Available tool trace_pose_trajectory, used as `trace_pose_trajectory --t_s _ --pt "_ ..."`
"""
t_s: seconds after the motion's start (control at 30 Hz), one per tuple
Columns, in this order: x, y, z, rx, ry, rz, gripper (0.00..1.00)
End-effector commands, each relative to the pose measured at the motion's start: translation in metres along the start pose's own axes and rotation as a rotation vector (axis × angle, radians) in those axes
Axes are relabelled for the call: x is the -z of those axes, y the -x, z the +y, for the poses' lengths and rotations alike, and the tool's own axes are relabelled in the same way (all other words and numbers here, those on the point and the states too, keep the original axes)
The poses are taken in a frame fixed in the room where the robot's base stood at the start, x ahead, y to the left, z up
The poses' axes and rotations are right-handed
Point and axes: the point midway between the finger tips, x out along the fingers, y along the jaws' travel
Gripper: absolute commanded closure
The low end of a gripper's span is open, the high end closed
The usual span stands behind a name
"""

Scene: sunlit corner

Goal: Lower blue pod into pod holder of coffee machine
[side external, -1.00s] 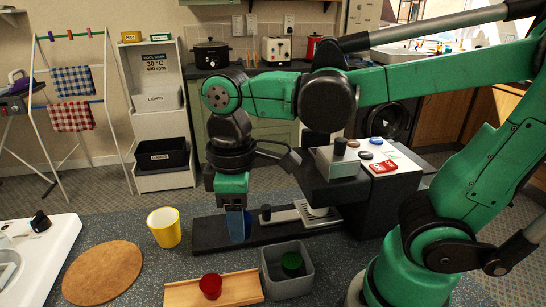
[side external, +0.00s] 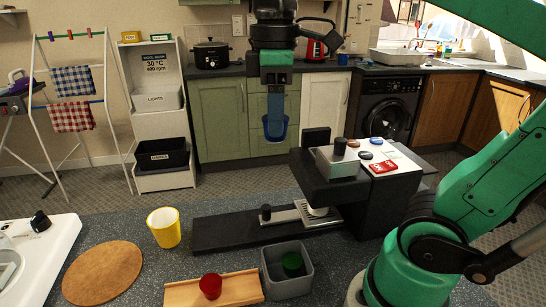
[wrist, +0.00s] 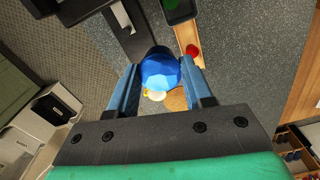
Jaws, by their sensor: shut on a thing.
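My gripper (side external: 276,122) is raised in the air, fingers down, shut on the blue pod (side external: 280,131) at its fingertips. In the wrist view the blue pod (wrist: 160,70) sits between both fingers. The coffee machine (side external: 374,210) is a dark block with a light top, to the right of and below my gripper, apart from the pod. A silver box (side external: 336,165) with a black knob is on its head. A black upright piece (side external: 316,137) stands behind that box. I cannot tell which part is the pod holder, or see inside it.
A red pod (side external: 210,286) is on a wooden tray (side external: 238,288). A green pod (side external: 292,262) sits in a grey bin (side external: 288,288). A yellow cup (side external: 164,228) and a round cork mat (side external: 103,272) are at left. The machine's long black base (side external: 225,232) lies below my gripper.

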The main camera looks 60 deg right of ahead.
Motion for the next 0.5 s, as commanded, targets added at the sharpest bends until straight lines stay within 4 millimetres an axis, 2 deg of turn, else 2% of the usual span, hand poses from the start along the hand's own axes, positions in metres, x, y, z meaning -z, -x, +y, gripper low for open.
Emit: trace_pose_trajectory --t_s 0.17,0.3,0.5 --pt "-0.025 0.011 0.03 0.0 -0.011 0.0 1.0" --pt "-0.045 0.012 0.054 0.0 -0.011 0.0 1.0" --pt "-0.072 0.003 0.086 0.0 -0.008 0.0 1.0"
